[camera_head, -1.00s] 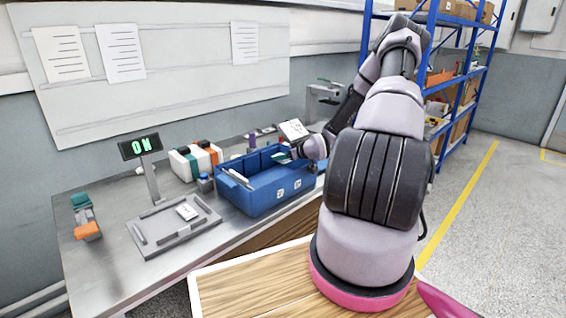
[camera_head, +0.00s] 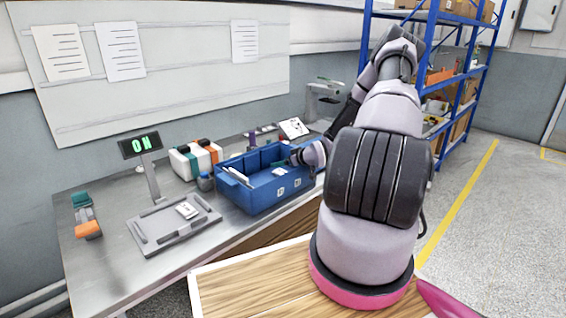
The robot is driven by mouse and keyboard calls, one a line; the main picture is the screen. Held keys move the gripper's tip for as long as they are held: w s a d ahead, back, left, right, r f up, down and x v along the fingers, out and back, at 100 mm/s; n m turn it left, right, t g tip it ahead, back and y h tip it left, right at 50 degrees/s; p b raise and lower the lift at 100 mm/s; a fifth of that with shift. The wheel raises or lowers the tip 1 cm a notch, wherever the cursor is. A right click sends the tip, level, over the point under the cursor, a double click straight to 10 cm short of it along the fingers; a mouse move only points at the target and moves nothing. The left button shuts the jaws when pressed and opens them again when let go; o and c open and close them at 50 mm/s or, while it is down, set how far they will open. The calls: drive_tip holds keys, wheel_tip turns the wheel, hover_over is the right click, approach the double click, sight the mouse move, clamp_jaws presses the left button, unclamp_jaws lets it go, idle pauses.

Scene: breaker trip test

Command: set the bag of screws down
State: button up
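My gripper (camera_head: 284,163) reaches into the right end of the blue bin (camera_head: 262,199) on the metal bench. Its fingers are small here and partly behind the bin wall. A small teal-green patch shows at the fingertips; I cannot tell whether it is part of the gripper or something held. I cannot make out a bag of screws; if it is in the fingers or the bin, it is hidden or too small to tell.
A grey fixture plate (camera_head: 160,228) with a small white item (camera_head: 187,210) lies left of the bin. An orange-and-teal tool (camera_head: 87,218) lies far left. Bare bench (camera_head: 95,275) shows at front left.

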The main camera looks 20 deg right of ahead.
drive_tip(key=shift+r, duration=0.15)
drive_tip(key=v, duration=1.2)
drive_tip(key=shift+r, duration=0.65)
drive_tip(key=s+a+r+m+g+h, duration=0.2)
drive_tip(key=s+r+h, duration=0.1)
drive_tip(key=r, duration=0.8)
drive_tip(key=s+a+r+m+g+h, duration=0.1)
drive_tip(key=s+a+r+g+h, duration=0.2)
drive_tip(key=r, duration=0.8)
drive_tip(key=s+a+r+m+y, duration=0.2)
drive_tip(key=s+a+r, duration=0.5)
drive_tip(key=s, duration=0.4)
drive_tip(key=s+a+r+m+y, duration=0.2)
drive_tip(key=s+a+r+m, duration=0.1)
drive_tip(key=s+a+r, duration=0.5)
drive_tip(key=s, duration=0.3)
drive_tip(key=shift+t, duration=0.3)
